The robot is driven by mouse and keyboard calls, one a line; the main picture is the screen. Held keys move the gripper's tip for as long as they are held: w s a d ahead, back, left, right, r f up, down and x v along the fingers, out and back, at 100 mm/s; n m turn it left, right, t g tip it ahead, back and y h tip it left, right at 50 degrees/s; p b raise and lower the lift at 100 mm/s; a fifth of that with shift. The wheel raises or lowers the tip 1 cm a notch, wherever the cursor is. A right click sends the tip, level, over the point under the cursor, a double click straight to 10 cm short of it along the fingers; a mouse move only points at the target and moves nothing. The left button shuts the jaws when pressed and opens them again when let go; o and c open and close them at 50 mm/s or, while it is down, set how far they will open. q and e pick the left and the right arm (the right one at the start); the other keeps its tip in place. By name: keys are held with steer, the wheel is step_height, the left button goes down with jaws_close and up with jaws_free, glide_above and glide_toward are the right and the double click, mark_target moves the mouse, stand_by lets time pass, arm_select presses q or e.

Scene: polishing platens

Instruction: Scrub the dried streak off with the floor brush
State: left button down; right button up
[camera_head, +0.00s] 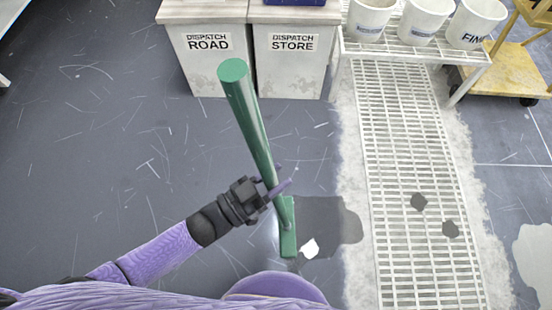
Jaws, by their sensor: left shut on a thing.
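The green floor brush (254,125) is held with its handle leaning up and left, its thick top end toward the bins. Its narrow green head (288,238) is low, at or close to the floor; I cannot tell whether it touches. My left gripper (276,188) is shut around the lower handle, just above the head. A dark grey patch (335,220) lies on the floor right of the head, and a small white blotch (310,248) lies at its lower edge. I cannot tell which mark is the dried streak. My right gripper is out of view.
Two bins, "Dispatch Road" (209,62) and "Dispatch Store" (287,62), stand at the back. A pale floor grating (410,150) with dark spots runs along the right. White buckets (420,22) sit on a rack behind it. The scratched floor at left is clear.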

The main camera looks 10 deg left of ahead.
arm_select(q)
steer(key=shift+a, duration=0.45)
steer(key=shift+d, duration=0.1)
steer(key=shift+w+d+r, duration=0.1)
steer(key=shift+d, duration=1.65)
steer(key=d, duration=0.3)
steer(key=shift+w+d+b, duration=0.15)
steer(key=shift+d+b, duration=0.05)
steer(key=shift+b, duration=0.15)
